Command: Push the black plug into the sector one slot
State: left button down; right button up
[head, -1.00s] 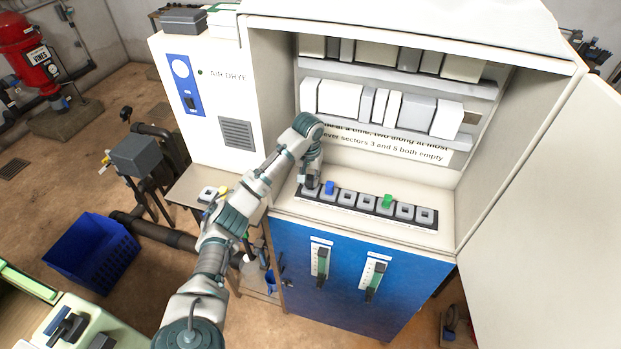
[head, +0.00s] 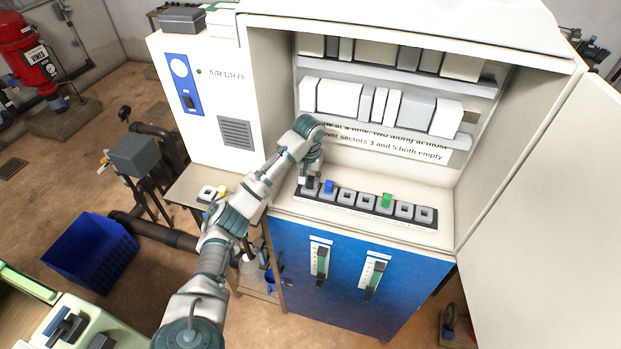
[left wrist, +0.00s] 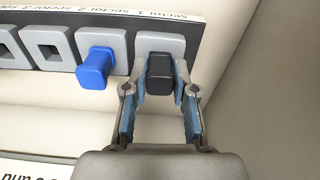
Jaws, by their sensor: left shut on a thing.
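The black plug (left wrist: 160,73) is between the fingertips of my left gripper (left wrist: 160,82), which is shut on it. In the left wrist view the plug is over the grey sector one slot (left wrist: 160,43) at the end of the strip; I cannot tell how deep it sits. In the head view my left gripper (head: 311,180) is at the left end of the slot strip (head: 365,210) and largely hides that slot. My right gripper is not in view.
A blue plug (left wrist: 95,68) stands in the neighbouring sector two slot, close beside my fingers. A green plug (head: 387,200) stands farther right on the strip. The cabinet's side wall (head: 268,110) and lower shelf (head: 400,135) enclose the space around my arm.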

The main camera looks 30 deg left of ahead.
aim_at(309, 180)
pick_arm(q)
jog(key=c, duration=1.2)
grip_release()
jog(key=shift+r, duration=0.1)
notch_tip(309, 180, up, 11)
jog(key=shift+s, duration=0.4)
jog(key=shift+d, duration=0.1)
